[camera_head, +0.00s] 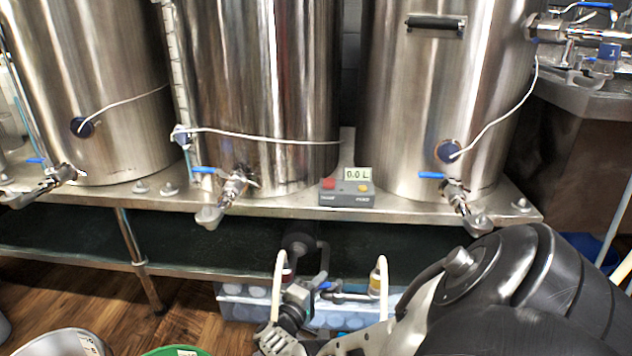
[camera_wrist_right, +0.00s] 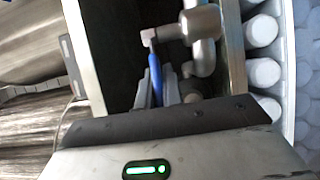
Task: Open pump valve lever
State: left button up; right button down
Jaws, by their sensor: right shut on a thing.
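The pump valve lever is blue and shows in the wrist view (camera_wrist_right: 155,72), attached to a silver valve fitting with a curved pipe (camera_wrist_right: 203,45). My right gripper (camera_wrist_right: 158,92) is shut on the lever, with a grey finger on each side of it. In the head view, a small blue lever (camera_head: 324,286) shows among the pump fittings low in the middle, below the bench. My right arm comes in from the lower right there and hides part of that area. My left gripper is not in view.
A crate of white-capped bottles (camera_head: 240,303) stands beside and behind the pump. Pale hoses (camera_head: 383,273) rise on both sides of it. A steel bench (camera_head: 290,207) above carries large steel kettles (camera_head: 265,90) and a flow meter (camera_head: 346,193) reading 0.0 L.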

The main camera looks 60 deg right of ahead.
jog(key=shift+s+d+m+g, duration=0.1)
jog(key=shift+d+m+g, duration=0.15)
jog(key=shift+g, duration=0.25)
jog(key=c, duration=1.5)
grip_release()
jog(key=shift+c, duration=0.2)
jog(key=shift+a, duration=0.1)
jog(key=a+p, duration=0.1)
jog(key=a, duration=0.6)
jog(key=shift+a, duration=0.2)
